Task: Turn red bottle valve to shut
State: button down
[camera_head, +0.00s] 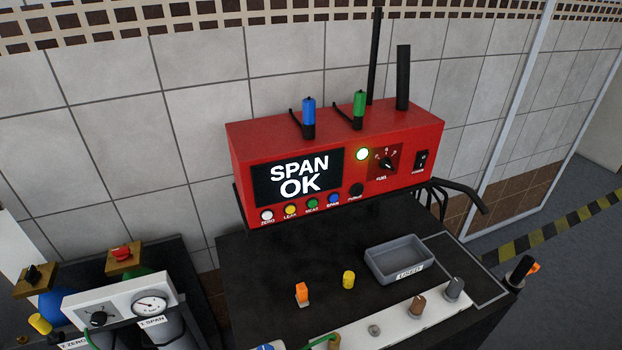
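The red bottle valve (121,253) is a small red knob on a brass-coloured block at the lower left. Part of a green bottle (138,274) shows below it. Whether the valve is open or shut cannot be told from the knob. A white panel (121,300) in front carries a round pressure gauge (150,305), a black selector knob (98,318) and a "1 SPAN" label. The gauge needle is too small to read. My gripper is not in view.
A second brass-coloured block with a black knob (33,273) stands left, near a blue bottle (60,303). A red analyser (335,160) reading "SPAN OK" stands on the black bench (270,262). A grey "USED" tray (400,262) and small orange and yellow parts sit there.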

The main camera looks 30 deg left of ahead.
aim_at(121, 254)
jog(key=u, duration=2.45)
jog(key=k+j+z, duration=0.1)
jog(key=j+z, duration=0.25)
jog(key=j, duration=1.05)
jog(key=i+j+z, duration=0.15)
jog(key=j, duration=0.15)
jog(key=i+j+z, duration=0.2)
jog(key=j, duration=0.15)
jog(key=i+j+z, duration=0.15)
jog(key=j, duration=0.2)
jog(key=j+z, duration=0.15)
jog(key=j, duration=0.2)
jog(key=i+j+z, duration=0.15)
jog(key=i, duration=0.25)
jog(key=i+j+z, duration=0.1)
jog(key=i, duration=0.3)
jog(key=i+j+z, duration=0.15)
jog(key=i+j, duration=0.1)
jog(key=i, duration=0.1)
